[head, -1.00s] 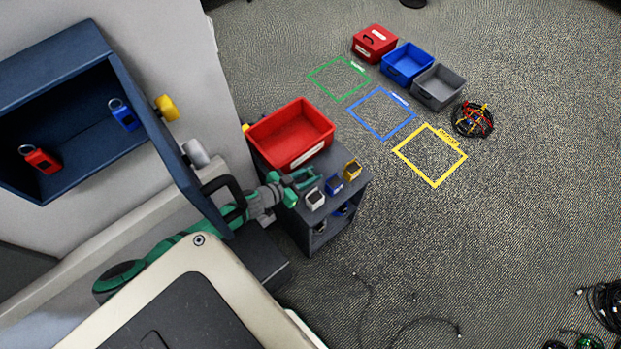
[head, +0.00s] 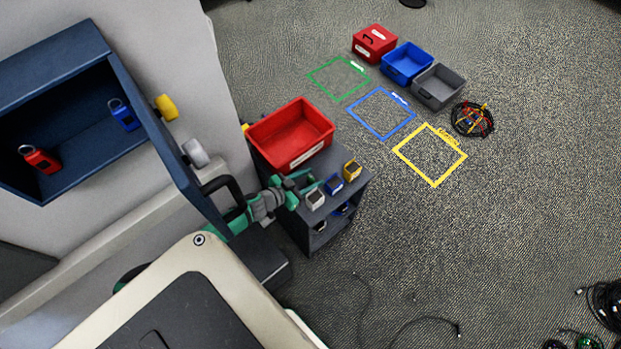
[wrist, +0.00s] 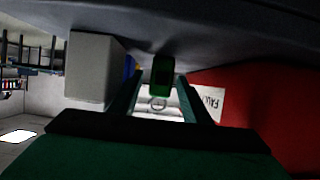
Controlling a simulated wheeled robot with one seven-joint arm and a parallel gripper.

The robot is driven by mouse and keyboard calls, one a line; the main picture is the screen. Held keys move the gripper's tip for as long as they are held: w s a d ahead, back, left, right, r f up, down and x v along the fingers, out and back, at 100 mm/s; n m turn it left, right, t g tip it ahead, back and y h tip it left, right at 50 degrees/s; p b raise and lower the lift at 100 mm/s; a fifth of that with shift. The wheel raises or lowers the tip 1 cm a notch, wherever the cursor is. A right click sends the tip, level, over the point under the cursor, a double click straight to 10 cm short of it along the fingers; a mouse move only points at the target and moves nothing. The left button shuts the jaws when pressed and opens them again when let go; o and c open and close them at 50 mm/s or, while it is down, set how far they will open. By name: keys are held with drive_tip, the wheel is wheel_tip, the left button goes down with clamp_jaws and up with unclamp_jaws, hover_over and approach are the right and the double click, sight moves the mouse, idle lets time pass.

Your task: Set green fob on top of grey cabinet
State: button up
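The green fob (wrist: 161,75) shows in the wrist view between my fingertips, its ring on the lower side in that view. Its body reaches up to the dark surface of the grey cabinet; I cannot tell whether it touches it. My gripper (wrist: 160,88) is open around the fob, with a narrow gap seeming to show on either side. In the head view my gripper (head: 305,182) is over the left part of the top of the grey cabinet (head: 290,218), beside the red bin. The fob is not clear in that view.
On the cabinet top a red bin (head: 290,136) stands behind my gripper. A navy wall cabinet (head: 84,132) with an open door is at the left.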

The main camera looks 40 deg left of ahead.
drive_tip(key=shift+r, duration=0.15)
drive_tip(key=d+v, duration=0.1)
drive_tip(key=v, duration=1.1)
drive_tip(key=shift+a, duration=0.45)
drive_tip(key=shift+s, duration=0.1)
drive_tip(key=s+d+r, duration=0.2)
drive_tip(key=s+d, duration=0.5)
drive_tip(key=d, duration=0.4)
drive_tip(key=s+d+r, duration=0.2)
drive_tip(key=s+d, duration=0.5)
drive_tip(key=d, duration=0.4)
drive_tip(key=d+r+n+t+y, duration=0.1)
drive_tip(key=d+r+t, duration=0.1)
drive_tip(key=d+r, duration=1.3)
drive_tip(key=shift+w+d+r, duration=0.25)
drive_tip(key=shift+d+r, duration=0.1)
drive_tip(key=shift+d, duration=0.45)
